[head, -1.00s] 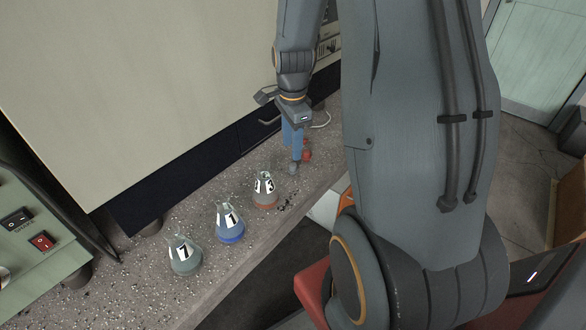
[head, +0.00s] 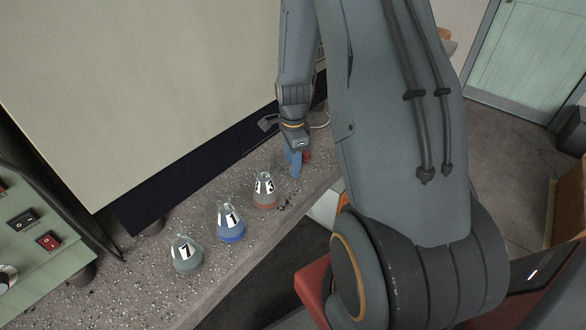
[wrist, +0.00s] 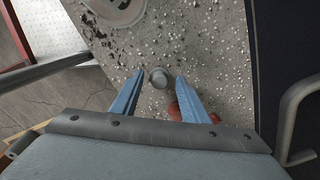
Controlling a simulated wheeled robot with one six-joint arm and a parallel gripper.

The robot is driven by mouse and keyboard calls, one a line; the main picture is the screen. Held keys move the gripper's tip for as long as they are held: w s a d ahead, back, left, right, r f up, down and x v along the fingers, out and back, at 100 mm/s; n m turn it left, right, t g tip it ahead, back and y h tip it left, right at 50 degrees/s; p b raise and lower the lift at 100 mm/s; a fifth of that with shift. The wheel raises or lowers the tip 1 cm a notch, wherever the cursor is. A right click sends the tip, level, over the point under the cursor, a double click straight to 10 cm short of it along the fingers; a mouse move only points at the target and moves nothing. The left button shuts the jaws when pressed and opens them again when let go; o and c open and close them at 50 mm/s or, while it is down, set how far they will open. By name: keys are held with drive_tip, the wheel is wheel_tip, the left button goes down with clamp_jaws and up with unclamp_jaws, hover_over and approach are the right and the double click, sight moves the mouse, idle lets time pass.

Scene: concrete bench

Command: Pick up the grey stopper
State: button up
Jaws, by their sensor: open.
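The grey stopper (wrist: 159,79) stands on the speckled bench top in the wrist view. It shows between the tips of my gripper's two blue fingers, with a gap on each side. My gripper (wrist: 158,88) is open and points down, with nothing held. In the head view my gripper (head: 295,163) is low over the bench, beyond the row of flasks. The grey stopper cannot be made out there; the fingers seem to hide it.
A red stopper (wrist: 190,103) lies partly behind the right finger. Flasks with grey (head: 187,262), blue (head: 231,236) and reddish-brown (head: 265,203) bottoms line the bench (head: 215,270). A large pale panel (head: 150,80) stands behind. A green box with switches (head: 30,235) is at left.

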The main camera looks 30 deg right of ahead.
clamp_jaws()
idle(0.4)
